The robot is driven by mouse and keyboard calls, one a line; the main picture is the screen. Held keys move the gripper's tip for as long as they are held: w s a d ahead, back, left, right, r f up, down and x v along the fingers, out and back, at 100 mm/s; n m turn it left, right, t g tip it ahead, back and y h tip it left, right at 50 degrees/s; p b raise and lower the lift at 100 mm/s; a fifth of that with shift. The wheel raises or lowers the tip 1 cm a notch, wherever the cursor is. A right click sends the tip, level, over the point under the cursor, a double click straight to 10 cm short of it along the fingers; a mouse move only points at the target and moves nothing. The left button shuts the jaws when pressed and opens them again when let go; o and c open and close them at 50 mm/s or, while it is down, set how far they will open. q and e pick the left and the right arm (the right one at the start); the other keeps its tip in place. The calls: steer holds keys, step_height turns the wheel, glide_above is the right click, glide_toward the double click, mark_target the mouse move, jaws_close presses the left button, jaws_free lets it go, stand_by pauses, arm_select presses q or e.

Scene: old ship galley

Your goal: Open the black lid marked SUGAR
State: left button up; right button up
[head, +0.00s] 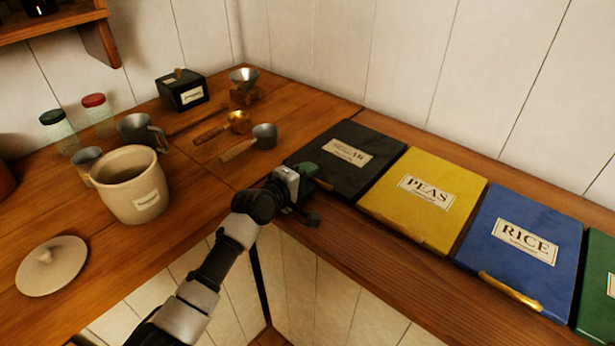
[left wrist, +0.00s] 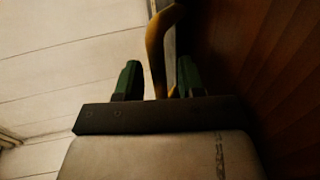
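The black lid marked SUGAR (head: 345,160) lies flat and shut in the counter, left of the yellow lid. Its front edge is partly hidden by my left gripper (head: 311,192), which is at that edge. In the left wrist view, a curved brass handle (left wrist: 158,45) stands between the two green fingers of my left gripper (left wrist: 158,80). The fingers are apart, with a clear gap between the handle and the left finger, so the gripper is open around the handle. My right gripper is not in view.
The yellow PEAS lid (head: 422,200), blue RICE lid (head: 520,245) and a green lid (head: 597,290) run to the right. Measuring cups (head: 264,136), a crock (head: 130,190), its loose lid (head: 52,264) and a small black box (head: 182,92) stand on the left counter.

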arm_select(q)
steer(key=shift+w+d, duration=0.1)
steer(key=shift+c, duration=0.5)
jaws_close()
steer(key=w+d+r+p, duration=0.2)
steer(key=w+r+p, duration=0.1)
steer(key=r+p, duration=0.4)
steer(key=w+d+r+g+p, duration=0.1)
steer(key=w+d+r+p, duration=0.1)
steer(key=r+p, duration=0.6)
steer(key=shift+w+d+r+y, duration=0.35)
steer(key=shift+w+r, duration=0.3)
steer(key=shift+r, duration=0.8)
steer(key=shift+a, duration=0.1)
